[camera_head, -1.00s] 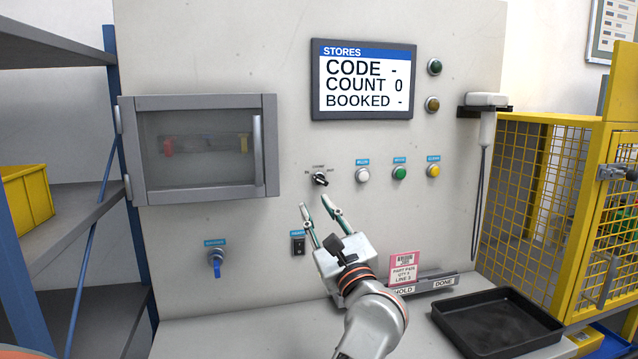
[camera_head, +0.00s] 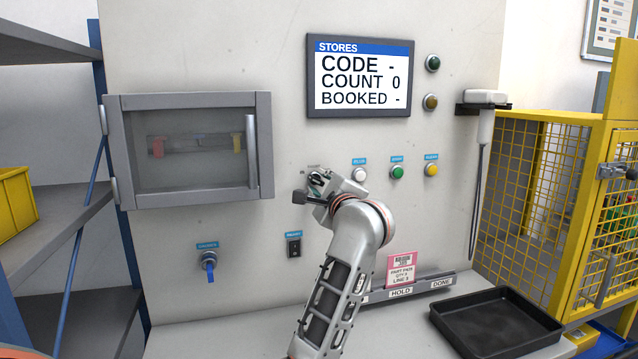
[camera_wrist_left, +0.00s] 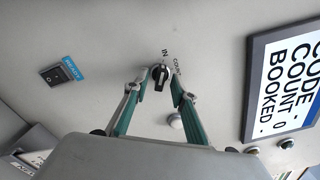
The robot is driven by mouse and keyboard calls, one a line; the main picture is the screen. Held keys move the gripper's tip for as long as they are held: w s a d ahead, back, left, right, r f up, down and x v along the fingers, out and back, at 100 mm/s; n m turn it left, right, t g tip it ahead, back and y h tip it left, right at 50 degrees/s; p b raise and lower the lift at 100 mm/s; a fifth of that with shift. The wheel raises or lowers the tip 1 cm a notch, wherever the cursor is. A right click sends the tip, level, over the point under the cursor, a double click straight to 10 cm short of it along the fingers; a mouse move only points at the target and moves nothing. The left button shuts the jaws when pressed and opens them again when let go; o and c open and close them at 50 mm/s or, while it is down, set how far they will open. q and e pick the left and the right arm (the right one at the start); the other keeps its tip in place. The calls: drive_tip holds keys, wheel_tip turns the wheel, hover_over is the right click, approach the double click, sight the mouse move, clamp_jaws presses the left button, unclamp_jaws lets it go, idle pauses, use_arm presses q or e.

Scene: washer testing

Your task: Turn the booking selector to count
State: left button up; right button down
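The booking selector (camera_wrist_left: 160,77) is a small black knob on the light panel, with the words IN and COUNT beside it in the left wrist view. My left gripper (camera_wrist_left: 157,82) is at the knob, its two green-sided fingers spread on either side of it. Whether the fingers touch the knob I cannot tell. In the head view my left gripper (camera_head: 316,180) covers the selector almost wholly. The screen (camera_head: 360,78) reads CODE -, COUNT 0, BOOKED -. The right gripper is not in view.
White (camera_head: 359,174), green (camera_head: 397,172) and yellow (camera_head: 431,170) buttons sit just right of the gripper. A black switch (camera_head: 294,248) and a blue valve (camera_head: 208,263) are lower left. A windowed cabinet (camera_head: 190,195) juts out at left. A black tray (camera_head: 497,325) lies at lower right.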

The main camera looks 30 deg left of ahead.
use_arm(q)
drive_tip(key=shift+w+a, duration=0.15)
drive_tip(key=shift+a, duration=0.05)
drive_tip(key=shift+c, duration=0.4)
drive_tip(key=c, duration=0.6)
clamp_jaws()
